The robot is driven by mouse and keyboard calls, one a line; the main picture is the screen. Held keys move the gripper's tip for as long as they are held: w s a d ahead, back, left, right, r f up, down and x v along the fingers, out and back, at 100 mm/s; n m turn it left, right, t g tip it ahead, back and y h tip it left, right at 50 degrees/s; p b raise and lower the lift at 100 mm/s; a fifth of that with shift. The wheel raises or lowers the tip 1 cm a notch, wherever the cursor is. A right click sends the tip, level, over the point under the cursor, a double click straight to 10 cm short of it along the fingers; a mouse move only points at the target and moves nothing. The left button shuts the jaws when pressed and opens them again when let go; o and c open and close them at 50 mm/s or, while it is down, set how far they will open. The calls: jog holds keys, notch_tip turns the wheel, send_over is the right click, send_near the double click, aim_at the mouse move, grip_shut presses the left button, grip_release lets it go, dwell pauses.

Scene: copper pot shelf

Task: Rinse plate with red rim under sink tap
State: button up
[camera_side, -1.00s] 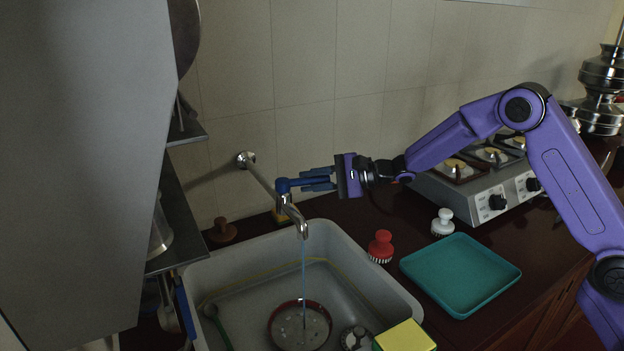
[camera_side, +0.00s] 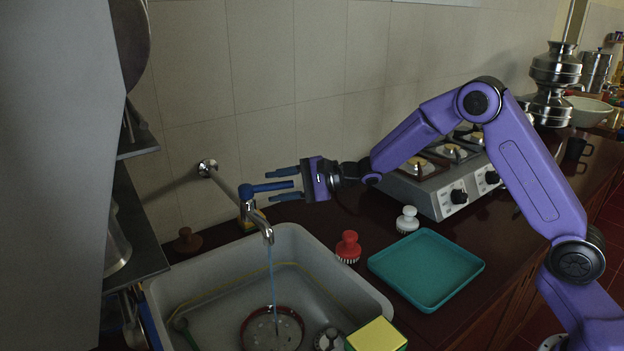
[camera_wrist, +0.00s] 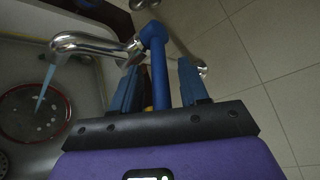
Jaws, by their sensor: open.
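The plate with red rim (camera_side: 255,328) lies in the grey sink (camera_side: 330,270), with pale specks on it; it also shows in the wrist view (camera_wrist: 14,122). A thin blue water stream (camera_side: 272,285) falls from the metal tap (camera_side: 262,225) over the plate. The tap's blue handle (camera_side: 252,188) points right, toward my gripper (camera_side: 270,186). My gripper is open and empty. In the wrist view its two blue fingers (camera_wrist: 158,72) stand apart, one on each side of the handle (camera_wrist: 155,45), with gaps showing.
A red-topped brush (camera_side: 347,243), a white-topped brush (camera_side: 407,218) and a teal tray (camera_side: 425,268) sit right of the sink. A yellow-green sponge (camera_side: 377,335) is at the sink's front right edge. Shelves (camera_side: 140,240) stand left; a stove (camera_side: 440,180) is behind the tray.

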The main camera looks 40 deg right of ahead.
jog(key=v, duration=1.6)
jog(key=shift+s+d+r, duration=0.15)
jog(key=shift+s+d, duration=0.05)
jog(key=shift+d, duration=0.1)
dwell(2.5)
